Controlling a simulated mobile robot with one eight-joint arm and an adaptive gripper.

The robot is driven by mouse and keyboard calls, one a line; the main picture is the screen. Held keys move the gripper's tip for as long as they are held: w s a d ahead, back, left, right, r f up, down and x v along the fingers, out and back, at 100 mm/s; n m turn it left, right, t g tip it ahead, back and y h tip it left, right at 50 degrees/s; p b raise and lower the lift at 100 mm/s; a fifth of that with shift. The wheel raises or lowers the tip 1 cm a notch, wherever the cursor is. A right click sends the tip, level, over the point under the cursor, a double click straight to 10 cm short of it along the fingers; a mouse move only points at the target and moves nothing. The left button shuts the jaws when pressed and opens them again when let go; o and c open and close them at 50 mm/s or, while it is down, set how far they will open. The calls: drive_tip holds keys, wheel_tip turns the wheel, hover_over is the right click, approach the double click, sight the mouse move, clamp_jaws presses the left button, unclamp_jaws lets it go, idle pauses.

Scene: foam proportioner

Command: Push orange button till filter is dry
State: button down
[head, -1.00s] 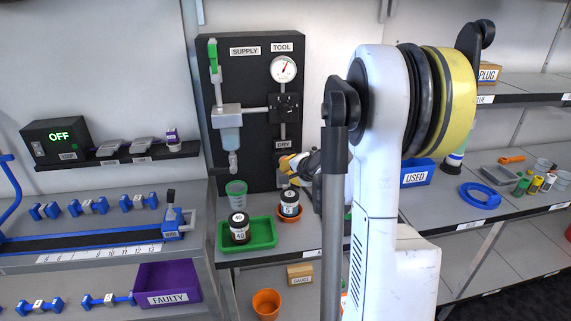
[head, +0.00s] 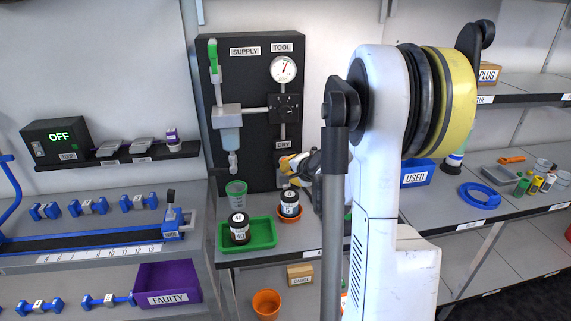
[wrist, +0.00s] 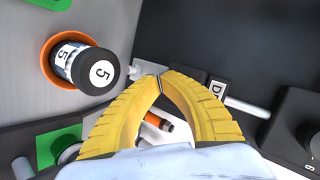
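My gripper (wrist: 160,80) has two yellow ribbed fingers whose tips meet, with nothing visible held between them. In the head view my gripper (head: 287,164) is at the lower right of the black panel (head: 258,70), just below the DRY label (head: 283,145). In the wrist view the tips are beside the panel's edge, left of the DRY label (wrist: 217,88). A small orange-ended white part (wrist: 166,126) shows through the gap between the fingers; I cannot tell whether it is the orange button. No button is clear in the head view, and I cannot identify the filter.
A black-capped jar marked 5 (head: 290,204) stands in an orange dish just below my gripper; it also shows in the wrist view (wrist: 84,68). A jar marked 40 (head: 239,228) stands on a green tray (head: 263,232). A gauge (head: 283,69) is above. My arm hides the shelf's middle.

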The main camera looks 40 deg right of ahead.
drive_tip(key=shift+w, duration=0.1)
drive_tip(key=shift+w+d, duration=0.25)
idle(0.3)
drive_tip(key=shift+w+d, duration=0.2)
drive_tip(key=shift+w, duration=0.2)
idle(0.7)
drive_tip(key=shift+s, duration=0.15)
drive_tip(key=shift+s+a, duration=0.45)
drive_tip(key=shift+s, duration=0.15)
drive_tip(key=shift+s, duration=0.1)
drive_tip(key=shift+s+a, duration=0.45)
drive_tip(key=shift+s, duration=0.25)
drive_tip(key=shift+s+a, duration=0.4)
drive_tip(key=shift+s, duration=0.3)
drive_tip(key=shift+s+a, duration=0.45)
drive_tip(key=shift+s, duration=0.25)
